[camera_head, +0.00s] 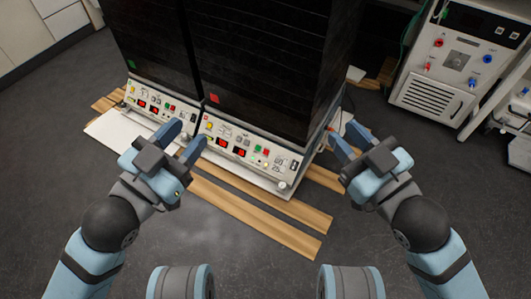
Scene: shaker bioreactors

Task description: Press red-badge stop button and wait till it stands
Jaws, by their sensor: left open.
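Two dark shaker bioreactors stand side by side. The right one (265,75) carries a red badge (214,98), and the left one (140,35) carries a green badge (131,64). The red-badge unit's front panel (228,159) has red displays, a green button (257,149) and a red button (265,152); button labels are too small to read. My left gripper (184,139) is open and empty, in front of the border between the two panels, left of the red button. My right gripper (345,141) is open and empty, right of the red-badge unit. Contact is not visible.
Wooden planks (260,215) lie on the dark floor before the units. A light-coloured instrument (450,65) with red and blue ports stands at the right. White cabinets (35,30) are at the upper left.

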